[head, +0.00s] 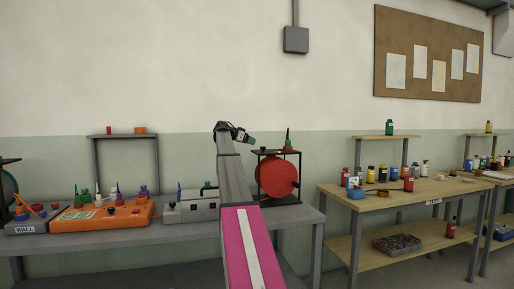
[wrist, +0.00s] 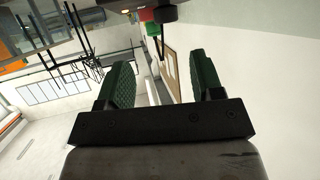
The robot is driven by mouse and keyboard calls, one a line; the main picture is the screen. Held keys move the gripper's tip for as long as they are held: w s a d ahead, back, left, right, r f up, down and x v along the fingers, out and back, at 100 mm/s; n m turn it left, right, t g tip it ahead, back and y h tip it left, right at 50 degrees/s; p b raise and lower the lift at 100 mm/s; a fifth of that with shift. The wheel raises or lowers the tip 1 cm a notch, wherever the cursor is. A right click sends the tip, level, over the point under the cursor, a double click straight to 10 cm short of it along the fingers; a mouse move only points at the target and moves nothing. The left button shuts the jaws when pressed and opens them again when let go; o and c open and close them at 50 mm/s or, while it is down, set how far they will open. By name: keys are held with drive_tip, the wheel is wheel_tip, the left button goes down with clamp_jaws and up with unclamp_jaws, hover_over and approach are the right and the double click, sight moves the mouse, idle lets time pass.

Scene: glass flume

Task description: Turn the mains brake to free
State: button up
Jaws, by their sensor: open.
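No part in view can be read as the mains brake, and I cannot tell which device carries it. A red disc (head: 278,177) stands in a black frame on the grey bench, right of my arm. A grey box (head: 190,208) with small fittings on top stands left of my arm, and an orange box (head: 102,214) with several knobs is further left. My gripper (head: 244,136) is raised above the bench, up and left of the red disc. In the wrist view my gripper (wrist: 164,82) has its two green-padded fingers apart, with nothing held between them.
The grey bench (head: 285,216) runs along the wall, with a box marked WALL (head: 32,224) at its left. A wooden table (head: 420,196) with several bottles stands at the right. Dark, red and green parts (wrist: 155,15) show close beyond the fingers. A grey wall box (head: 295,40) hangs above.

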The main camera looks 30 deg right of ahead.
sight(263, 148)
drive_tip(key=x, duration=0.7)
drive_tip(key=w+x, duration=0.1)
drive_tip(key=x, duration=0.2)
drive_tip(key=shift+d+f, duration=0.1)
drive_tip(key=shift+d, duration=0.3)
drive_tip(key=c, duration=0.9)
